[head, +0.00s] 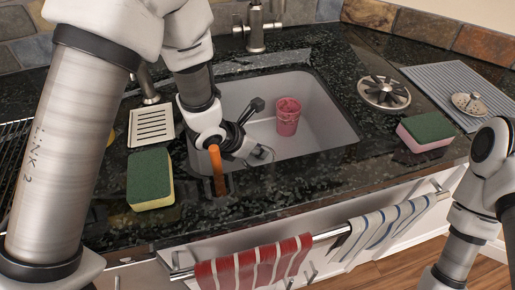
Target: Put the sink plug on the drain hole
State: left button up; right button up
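A round metal piece with a small knob (468,103), which looks like the sink plug, lies on the grey ribbed mat at the right. The sink basin (318,98) is in the middle; I cannot make out its drain hole, which may be hidden. My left gripper (262,130) is over the left front part of the basin, fingers spread apart, with nothing seen between them. It is far to the left of the plug. My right arm shows at the right edge, but its gripper is out of view.
A pink cup (288,116) stands in the basin. A spoked metal disc (384,92) lies right of it. Sponges lie at left (151,180) and right (426,131). An orange object (217,170) is below my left wrist. Towels (254,266) hang on the front rail.

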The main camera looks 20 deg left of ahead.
pick_arm(q)
jog(key=o, duration=0.4)
jog(key=shift+r+p, duration=0.15)
jog(key=shift+p, duration=0.15)
jog(key=v, duration=0.7)
jog(key=shift+s+r, duration=0.15)
